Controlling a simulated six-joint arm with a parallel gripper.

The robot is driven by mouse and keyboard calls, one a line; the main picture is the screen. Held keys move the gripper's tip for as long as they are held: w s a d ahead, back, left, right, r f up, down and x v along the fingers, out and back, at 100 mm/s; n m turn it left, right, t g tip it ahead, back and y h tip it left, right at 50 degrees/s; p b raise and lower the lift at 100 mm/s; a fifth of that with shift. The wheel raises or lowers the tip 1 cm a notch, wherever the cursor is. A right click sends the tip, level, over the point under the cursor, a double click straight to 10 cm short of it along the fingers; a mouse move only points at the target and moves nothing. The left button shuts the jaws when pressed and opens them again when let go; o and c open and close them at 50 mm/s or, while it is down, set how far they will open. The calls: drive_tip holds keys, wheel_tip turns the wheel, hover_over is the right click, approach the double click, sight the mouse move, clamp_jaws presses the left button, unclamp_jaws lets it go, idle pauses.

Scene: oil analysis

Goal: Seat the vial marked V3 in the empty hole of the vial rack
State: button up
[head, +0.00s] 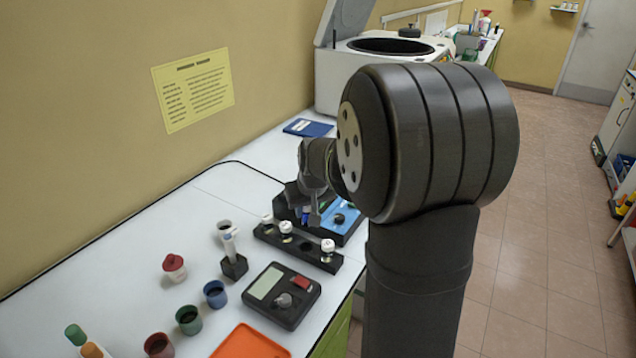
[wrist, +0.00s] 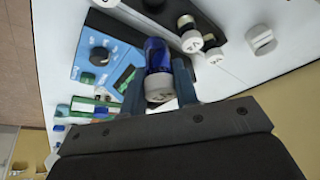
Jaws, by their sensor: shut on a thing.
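My gripper (wrist: 158,88) is shut on a blue vial (wrist: 157,60) with a white cap, seen close up in the wrist view. Marks show on the cap, but I cannot read them clearly. In the head view my gripper (head: 312,212) is beyond the rack, over the black and blue equipment, and the held vial is mostly hidden. The black vial rack (head: 268,236) holds white-capped vials (head: 286,228) standing upright. A dark empty hole (head: 306,246) shows between the middle vial and the right-hand vial (head: 327,247). Part of the rack (wrist: 215,14) shows in the wrist view.
A dark device with a screen (head: 281,296) is in front. A centrifuge (head: 345,75) stands at the back.

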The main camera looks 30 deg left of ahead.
drive_tip(key=shift+s+d+f, duration=0.1)
drive_tip(key=shift+s+f, duration=0.4)
drive_tip(key=shift+s, duration=0.15)
drive_tip(key=shift+f, duration=2.6)
drive_tip(key=shift+f, duration=1.2)
drive_tip(key=o, duration=1.4)
drive_tip(key=shift+c, duration=0.2)
drive_tip(key=shift+r, duration=3.5)
